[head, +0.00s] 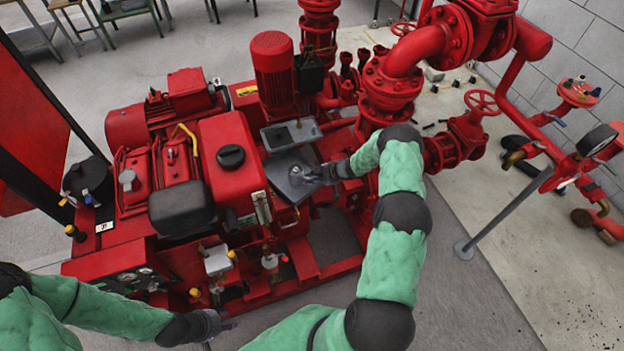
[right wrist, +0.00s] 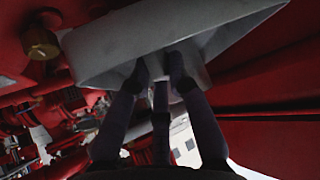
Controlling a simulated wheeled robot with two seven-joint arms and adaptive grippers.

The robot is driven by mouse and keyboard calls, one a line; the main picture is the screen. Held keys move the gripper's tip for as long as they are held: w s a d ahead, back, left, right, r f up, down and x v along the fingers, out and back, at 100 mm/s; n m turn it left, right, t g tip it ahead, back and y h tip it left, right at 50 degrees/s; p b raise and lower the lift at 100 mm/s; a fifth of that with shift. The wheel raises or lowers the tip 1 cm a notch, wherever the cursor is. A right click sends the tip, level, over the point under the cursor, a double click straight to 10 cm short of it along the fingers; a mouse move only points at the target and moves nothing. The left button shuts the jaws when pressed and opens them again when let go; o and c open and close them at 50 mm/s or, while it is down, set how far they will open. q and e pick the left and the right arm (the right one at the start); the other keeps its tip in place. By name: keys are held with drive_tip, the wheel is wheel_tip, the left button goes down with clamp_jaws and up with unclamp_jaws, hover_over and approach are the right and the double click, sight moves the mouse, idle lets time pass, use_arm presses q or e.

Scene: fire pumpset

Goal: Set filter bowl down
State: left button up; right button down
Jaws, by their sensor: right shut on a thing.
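My right gripper (head: 314,176) is low over the right side of a grey tray (head: 278,186) on the red pumpset. In the right wrist view its two fingers (right wrist: 157,72) are closed on a small pale grey piece (right wrist: 157,62), which I take for the filter bowl. The fingers hide much of it. The tray's grey wall (right wrist: 105,55) shows right behind the fingertips. I cannot tell whether the bowl touches the tray. My left gripper (head: 222,324) is at the bottom, in front of the pumpset, apart from the tray; its jaws are too small to read.
A second grey tray (head: 290,135) sits just behind the first. A red engine cover (head: 230,165) stands to the left, and red pipework with a handwheel valve (head: 465,135) to the right. A brass knob (right wrist: 40,42) is near my right wrist.

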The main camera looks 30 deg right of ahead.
drive_tip(key=shift+f, duration=0.15)
drive_tip(key=c, duration=1.2)
unclamp_jaws()
drive_tip(key=shift+o, duration=0.2)
drive_tip(key=shift+s+r, duration=0.1)
drive_tip(key=shift+r, duration=0.2)
drive_tip(key=p+v, duration=0.5)
drive_tip(key=v, duration=0.6)
drive_tip(key=shift+s+r, duration=0.15)
drive_tip(key=shift+s, duration=0.05)
drive_tip(key=shift+d, duration=0.2)
